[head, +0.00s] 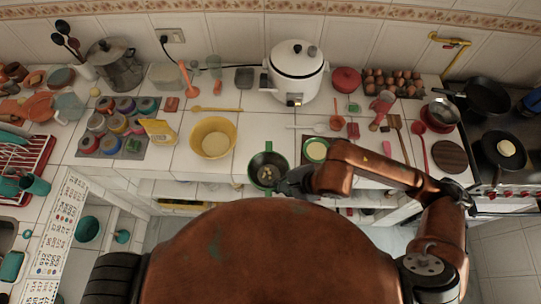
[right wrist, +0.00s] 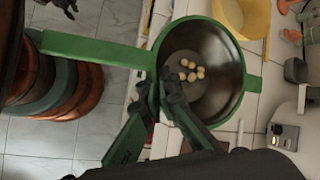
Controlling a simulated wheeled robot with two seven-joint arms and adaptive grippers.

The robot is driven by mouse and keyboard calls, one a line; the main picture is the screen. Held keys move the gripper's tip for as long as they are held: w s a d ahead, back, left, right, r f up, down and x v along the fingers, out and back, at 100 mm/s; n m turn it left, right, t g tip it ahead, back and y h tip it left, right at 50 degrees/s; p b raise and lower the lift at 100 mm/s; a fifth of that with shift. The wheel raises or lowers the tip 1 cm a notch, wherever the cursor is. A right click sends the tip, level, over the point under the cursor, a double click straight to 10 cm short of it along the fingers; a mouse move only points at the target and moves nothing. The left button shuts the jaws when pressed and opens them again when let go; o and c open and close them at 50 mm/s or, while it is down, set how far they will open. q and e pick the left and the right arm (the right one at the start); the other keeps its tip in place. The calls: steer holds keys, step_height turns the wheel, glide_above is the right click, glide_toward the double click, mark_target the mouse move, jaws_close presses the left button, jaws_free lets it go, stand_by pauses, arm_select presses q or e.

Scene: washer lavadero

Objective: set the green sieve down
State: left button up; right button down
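The green sieve (head: 268,168) is at the counter's front edge in the head view. It has a green rim, a dark bowl and several small pale round pieces inside. In the right wrist view the sieve (right wrist: 232,82) fills the middle, and its long green handle (right wrist: 95,47) reaches out over the floor. My right gripper (head: 284,184) is at the sieve's near right side. In the right wrist view its fingers (right wrist: 164,92) are closed at the rim. A dark gripper, apparently my left one (right wrist: 66,7), shows partly at the top left; its opening is unclear.
A yellow bowl (head: 213,138) stands left of the sieve, and a green-rimmed round item (head: 316,150) lies close on its right. A white cooker (head: 296,72) stands behind. Bare tiles (head: 262,125) show between the sieve and the cooker. The stove is at the far right.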

mark_target(275, 167)
steer(key=shift+s+a+r, duration=0.3)
steer(key=shift+a, duration=0.1)
steer(key=shift+w+a, duration=0.1)
steer(key=shift+m, duration=0.3)
steer(key=w+f, duration=0.1)
steer(key=w, duration=0.2)
steer(key=w+f+p, duration=0.1)
steer(key=w, duration=0.1)
steer(key=w+f+p, duration=0.1)
steer(key=w, duration=0.2)
steer(key=shift+w+d+f, duration=0.3)
steer(key=shift+w+f, duration=0.05)
steer(key=shift+f, duration=0.05)
steer(key=w+f, duration=0.4)
steer(key=f, duration=0.1)
steer(key=shift+p, duration=0.3)
steer(key=shift+w+f, duration=0.4)
steer(key=shift+f, duration=0.15)
step_height(275, 167, down, 3)
steer(key=shift+r+p, duration=0.1)
steer(key=shift+p, duration=0.5)
steer(key=shift+d, duration=0.1)
steer(key=shift+f, duration=0.25)
